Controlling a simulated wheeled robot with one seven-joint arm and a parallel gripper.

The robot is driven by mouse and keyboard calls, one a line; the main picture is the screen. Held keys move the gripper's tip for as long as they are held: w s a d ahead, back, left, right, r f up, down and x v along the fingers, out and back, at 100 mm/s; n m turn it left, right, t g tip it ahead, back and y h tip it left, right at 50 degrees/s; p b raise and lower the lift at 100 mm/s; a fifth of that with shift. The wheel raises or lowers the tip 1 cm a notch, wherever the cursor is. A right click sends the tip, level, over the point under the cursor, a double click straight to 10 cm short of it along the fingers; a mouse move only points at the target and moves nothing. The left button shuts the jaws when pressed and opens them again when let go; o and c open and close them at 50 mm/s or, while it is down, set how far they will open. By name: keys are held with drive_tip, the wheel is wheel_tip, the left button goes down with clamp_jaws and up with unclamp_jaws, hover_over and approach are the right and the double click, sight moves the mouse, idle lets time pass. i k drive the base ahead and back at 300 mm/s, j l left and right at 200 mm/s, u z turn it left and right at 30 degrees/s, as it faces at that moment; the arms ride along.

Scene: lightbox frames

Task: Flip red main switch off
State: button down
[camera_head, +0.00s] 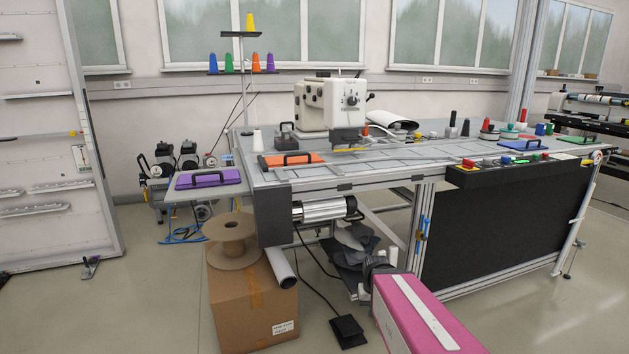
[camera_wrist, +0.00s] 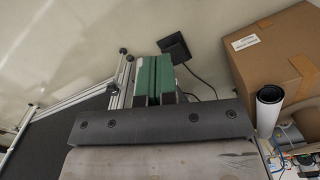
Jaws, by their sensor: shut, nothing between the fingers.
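A long black control panel (camera_head: 520,168) runs along the table's front right edge in the head view. It carries several small buttons, among them a red one (camera_head: 468,163) at its left end. A small round part with red on it (camera_head: 597,156) sits at the panel's right end; I cannot tell for sure which of these is the main switch. My gripper (camera_wrist: 156,60) shows in the wrist view with its green fingers together, empty, over the floor. No switch shows in the wrist view.
The table (camera_head: 385,165) bears a white sewing machine (camera_head: 330,105) and several tools. The floor at right is clear.

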sight(467, 164)
drive_tip(key=z, duration=1.25)
